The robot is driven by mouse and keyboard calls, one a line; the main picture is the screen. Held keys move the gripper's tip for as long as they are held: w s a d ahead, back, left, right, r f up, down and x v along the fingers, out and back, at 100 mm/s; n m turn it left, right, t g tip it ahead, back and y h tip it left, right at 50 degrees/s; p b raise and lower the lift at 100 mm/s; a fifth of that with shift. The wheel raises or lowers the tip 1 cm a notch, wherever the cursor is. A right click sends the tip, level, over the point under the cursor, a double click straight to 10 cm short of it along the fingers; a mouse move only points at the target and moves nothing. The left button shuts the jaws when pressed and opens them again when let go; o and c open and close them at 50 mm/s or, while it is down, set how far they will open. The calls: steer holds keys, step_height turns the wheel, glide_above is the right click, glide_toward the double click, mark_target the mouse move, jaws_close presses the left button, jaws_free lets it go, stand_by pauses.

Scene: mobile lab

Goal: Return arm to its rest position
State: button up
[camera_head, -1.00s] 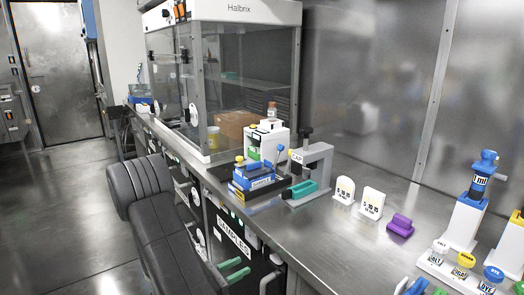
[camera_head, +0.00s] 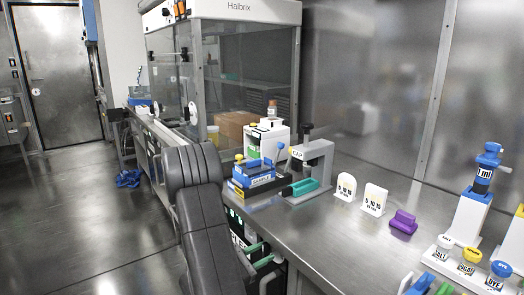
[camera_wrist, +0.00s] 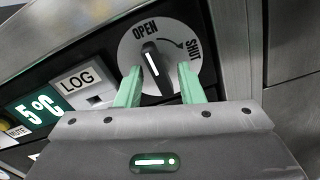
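My arm (camera_head: 207,225), dark grey and padded-looking, stretches along the front of the bench. My gripper (camera_head: 259,254) has green fingers low beside the bench front. In the wrist view my gripper (camera_wrist: 159,68) has its two fingers well apart with nothing held between them. A round dial (camera_wrist: 160,55) marked OPEN and SHUT lies beyond the fingertips, its dark handle with a white line seen between them. Whether the fingers touch the dial cannot be told.
The steel bench (camera_head: 325,240) carries a sample rack (camera_head: 255,181), a grey press (camera_head: 308,172), a purple block (camera_head: 403,222) and labelled jars (camera_head: 470,260). A glass cabinet (camera_head: 240,90) stands behind. A panel with a LOG label (camera_wrist: 85,80) is close to my gripper. Open floor (camera_head: 90,225) lies left.

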steer(key=m+b, duration=0.2)
steer(key=m, duration=0.1)
steer(key=shift+f+m, duration=0.15)
steer(key=shift+m, duration=0.25)
steer(key=shift+m+b, duration=0.55)
steer(key=shift+m, duration=0.75)
